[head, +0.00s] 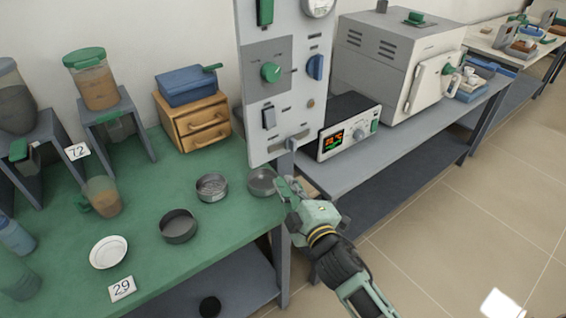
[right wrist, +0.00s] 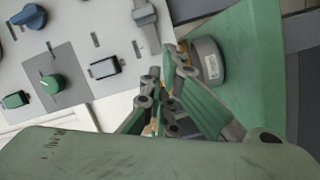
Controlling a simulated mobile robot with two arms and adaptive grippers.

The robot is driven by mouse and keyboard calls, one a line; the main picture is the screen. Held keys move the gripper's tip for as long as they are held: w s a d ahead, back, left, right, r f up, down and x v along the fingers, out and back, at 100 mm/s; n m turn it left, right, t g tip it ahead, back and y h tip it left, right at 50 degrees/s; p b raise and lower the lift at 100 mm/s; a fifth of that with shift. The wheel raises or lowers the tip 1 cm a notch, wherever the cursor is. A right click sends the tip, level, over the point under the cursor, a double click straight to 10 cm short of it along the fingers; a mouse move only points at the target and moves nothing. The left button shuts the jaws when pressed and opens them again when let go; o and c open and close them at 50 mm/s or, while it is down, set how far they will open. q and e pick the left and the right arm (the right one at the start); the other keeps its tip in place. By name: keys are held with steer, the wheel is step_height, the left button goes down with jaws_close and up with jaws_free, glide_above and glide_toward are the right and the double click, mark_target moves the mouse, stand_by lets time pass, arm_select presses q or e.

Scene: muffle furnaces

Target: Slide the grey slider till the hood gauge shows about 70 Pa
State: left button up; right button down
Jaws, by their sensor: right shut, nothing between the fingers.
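The light grey control panel (head: 285,100) stands upright at the right end of the green table. The grey slider (head: 291,144) sits low on its right side, in a horizontal slot; in the right wrist view its grey handle (right wrist: 145,14) is near the top. The round gauge (head: 318,6) is at the panel's top right, partly cut off, and its reading is not legible. My right gripper (head: 284,186) is shut and empty, below and in front of the slider, apart from it; its fingers (right wrist: 163,85) also show in the right wrist view. My left gripper is not in view.
The panel also carries a green knob (head: 271,72), a blue knob (head: 316,66) and a grey rocker switch (head: 268,117). A metal sieve (head: 262,182) stands close beside my right gripper. A display box (head: 350,128) and a furnace (head: 395,60) stand to the right.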

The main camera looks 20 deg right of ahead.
mark_target(292, 144)
steer(key=w+a+n, duration=0.1)
steer(key=w, duration=0.2)
steer(key=w+n, duration=0.2)
steer(key=w+a+n, duration=0.1)
steer(key=w+n, duration=0.1)
steer(key=w, duration=0.1)
steer(key=shift+w+a+r+p, duration=0.3)
steer(key=shift+a+r+p, duration=0.05)
steer(key=shift+r+p, duration=0.05)
steer(key=w+d, duration=0.1)
steer(key=d+p, duration=0.1)
steer(key=shift+w+d, duration=0.35)
steer(key=shift+w, duration=0.05)
steer(key=shift+d, duration=0.55)
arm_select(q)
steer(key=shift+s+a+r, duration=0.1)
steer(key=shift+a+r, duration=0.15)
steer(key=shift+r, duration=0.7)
arm_select(e)
steer(key=shift+w+f, duration=0.1)
steer(key=shift+w, duration=0.05)
steer(key=shift+w+d, duration=0.25)
steer(key=shift+d, duration=0.5)
steer(key=shift+a, duration=0.1)
